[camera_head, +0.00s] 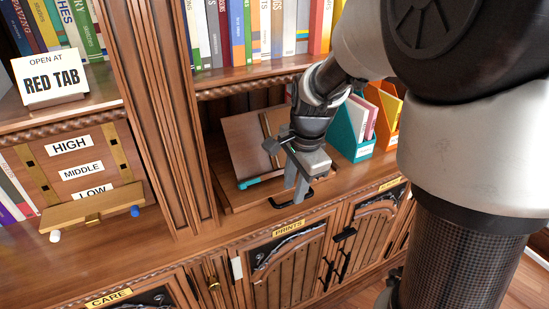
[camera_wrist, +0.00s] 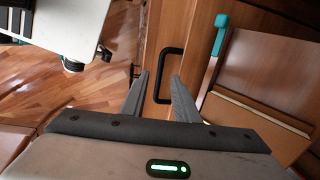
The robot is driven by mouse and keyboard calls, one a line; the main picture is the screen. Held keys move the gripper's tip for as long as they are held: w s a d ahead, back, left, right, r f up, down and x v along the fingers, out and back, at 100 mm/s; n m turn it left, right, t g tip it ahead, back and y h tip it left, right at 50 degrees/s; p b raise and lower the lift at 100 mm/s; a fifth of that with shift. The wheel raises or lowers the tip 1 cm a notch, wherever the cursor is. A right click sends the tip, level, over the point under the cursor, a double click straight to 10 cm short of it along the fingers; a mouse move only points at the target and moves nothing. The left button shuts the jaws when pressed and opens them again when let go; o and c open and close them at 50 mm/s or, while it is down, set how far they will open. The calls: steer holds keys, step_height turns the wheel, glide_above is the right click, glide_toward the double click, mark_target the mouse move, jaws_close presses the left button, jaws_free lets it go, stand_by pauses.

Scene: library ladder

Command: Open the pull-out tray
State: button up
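The pull-out tray (camera_head: 238,203) is a flat wooden board low in the middle shelf bay, with a black bar handle (camera_head: 278,204) on its front edge. In the wrist view the handle (camera_wrist: 161,72) is a black D-shaped loop on brown wood. My gripper (camera_head: 296,196) points down at the tray's front edge and hides part of the handle in the head view. In the wrist view my gripper (camera_wrist: 160,88) has its two fingers apart, with the handle bar showing between them. I cannot tell whether either finger touches it.
A slanted wooden board (camera_head: 256,145) with a teal piece (camera_head: 250,183) stands over the tray. Teal (camera_head: 352,140) and orange (camera_head: 386,118) file holders stand to the right. Cabinet doors (camera_head: 290,262) lie below. A small wooden ledge (camera_head: 92,208) juts out at left.

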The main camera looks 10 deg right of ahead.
mark_target(291, 201)
steer(key=shift+w+a+f+b, duration=0.1)
steer(key=shift+w+f+b, duration=0.1)
steer(key=shift+f, duration=0.7)
steer(key=shift+w+f+b, duration=0.1)
steer(key=shift+f+b, duration=0.05)
steer(key=shift+f, duration=0.7)
jaws_close()
